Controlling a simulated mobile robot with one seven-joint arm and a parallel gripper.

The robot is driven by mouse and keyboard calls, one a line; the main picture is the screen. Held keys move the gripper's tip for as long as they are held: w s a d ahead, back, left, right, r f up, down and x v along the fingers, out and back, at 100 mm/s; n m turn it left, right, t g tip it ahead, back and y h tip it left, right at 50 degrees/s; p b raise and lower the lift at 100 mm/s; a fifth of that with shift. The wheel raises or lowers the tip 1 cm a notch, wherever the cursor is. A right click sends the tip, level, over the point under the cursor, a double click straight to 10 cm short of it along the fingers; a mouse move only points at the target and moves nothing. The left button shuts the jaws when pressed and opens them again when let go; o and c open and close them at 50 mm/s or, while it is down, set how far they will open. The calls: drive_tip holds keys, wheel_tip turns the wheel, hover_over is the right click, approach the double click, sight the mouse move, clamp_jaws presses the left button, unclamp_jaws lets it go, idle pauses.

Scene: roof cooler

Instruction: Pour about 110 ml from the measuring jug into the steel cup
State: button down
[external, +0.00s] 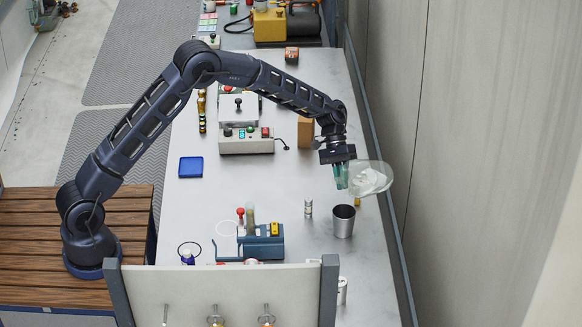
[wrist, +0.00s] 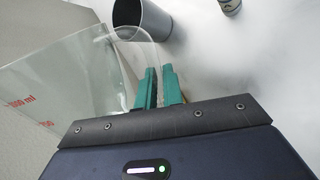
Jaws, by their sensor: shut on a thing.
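The clear measuring jug (external: 371,180) is held in the air near the right edge of the bench, tilted onto its side. Red volume marks show on its wall in the wrist view (wrist: 62,85). The steel cup (external: 343,221) stands upright on the bench below and left of the jug. In the wrist view the cup (wrist: 143,22) is just beyond the jug. I cannot tell whether liquid is leaving the jug or how full the cup is.
A small cylinder (external: 308,208) stands just left of the cup. A blue-grey caddy (external: 255,243) with several items is further left. A control box (external: 246,141) and a brown block (external: 305,131) are behind. The wall (external: 440,130) is close on the right.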

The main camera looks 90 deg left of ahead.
drive_tip(key=shift+f+t+y+p, duration=0.2)
drive_tip(key=shift+t+y+p, duration=0.1)
drive_tip(key=shift+t+p, duration=0.25)
drive_tip(key=shift+f+p, duration=0.1)
drive_tip(key=shift+p, duration=1.15)
idle(0.4)
drive_tip(key=shift+m+t+y+p, duration=0.25)
drive_tip(key=shift+m+y+p, duration=0.05)
drive_tip(key=shift+p, duration=0.3)
idle(0.4)
drive_tip(key=shift+w+a, duration=0.1)
drive_tip(key=shift+h, duration=0.4)
drive_tip(key=shift+r+n+g+h, duration=0.4)
drive_tip(key=shift+r+g+h, duration=0.2)
drive_tip(key=shift+g+h, duration=0.45)
drive_tip(key=shift+s+d+r+g+h+b, duration=0.15)
drive_tip(key=shift+d+r+g+h, duration=0.1)
drive_tip(key=shift+r+h, duration=0.2)
drive_tip(key=shift+s+d+r+g+h+b, duration=0.1)
drive_tip(key=shift+d+r+g+h+b, duration=0.15)
drive_tip(key=shift+r, duration=0.2)
drive_tip(key=shift+a, duration=0.15)
